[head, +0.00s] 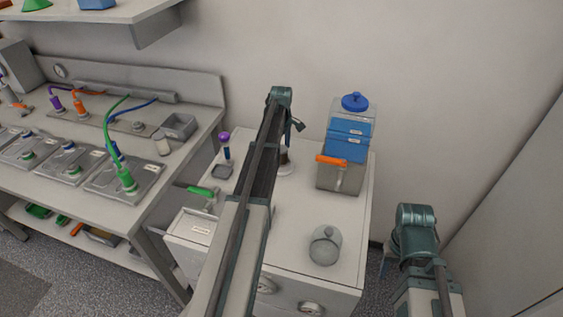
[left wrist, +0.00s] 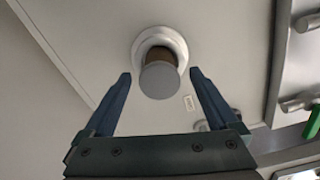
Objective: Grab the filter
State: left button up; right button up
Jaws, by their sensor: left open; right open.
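What looks like the filter is a small upright cylinder with a pale round top (left wrist: 159,81) and a brownish body, standing in a round white holder (left wrist: 160,40). In the head view the filter (head: 284,156) is partly hidden behind my left arm, on the white cabinet top. My left gripper (left wrist: 160,75) is open and empty, its two fingers on either side of the filter's top in the picture; there is a gap to each finger. In the head view my left gripper (head: 297,126) is above the cabinet. My right gripper (head: 388,262) is at the lower right, mostly hidden by its own wrist.
A clear-and-blue container (head: 346,130) stands right of the filter on the cabinet (head: 290,240). A glass jar (head: 324,246) is near the front. A purple-capped tube (head: 225,146) and a green-handled tool (head: 200,191) are left. The workbench (head: 165,180) is further left.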

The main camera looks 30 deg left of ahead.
pick_arm(q)
notch_tip(320, 180, down, 3)
jog(key=shift+r+b, duration=0.15)
jog(key=shift+b, duration=0.7)
pick_arm(e)
notch_tip(320, 180, down, 2)
jog(key=shift+f, duration=0.25)
pick_arm(q)
jog(key=shift+r, duration=0.1)
jog(key=c, duration=1.5)
jog(key=shift+o, duration=0.2)
jog(key=shift+r+p, duration=0.2)
jog(key=shift+p, duration=0.15)
pick_arm(e)
jog(key=shift+r, duration=0.25)
pick_arm(q)
jog(key=shift+r+p, duration=0.75)
jog(key=shift+r, duration=0.05)
jog(key=shift+r+p, duration=0.9)
jog(key=s+d, duration=0.3)
jog(key=s, duration=0.4)
jog(key=s+d+r+p, duration=0.1)
jog(key=s+d, duration=0.3)
jog(key=s, duration=0.3)
jog(key=shift+d, duration=0.25)
pick_arm(e)
notch_tip(320, 180, up, 4)
jog(key=shift+r, duration=0.25)
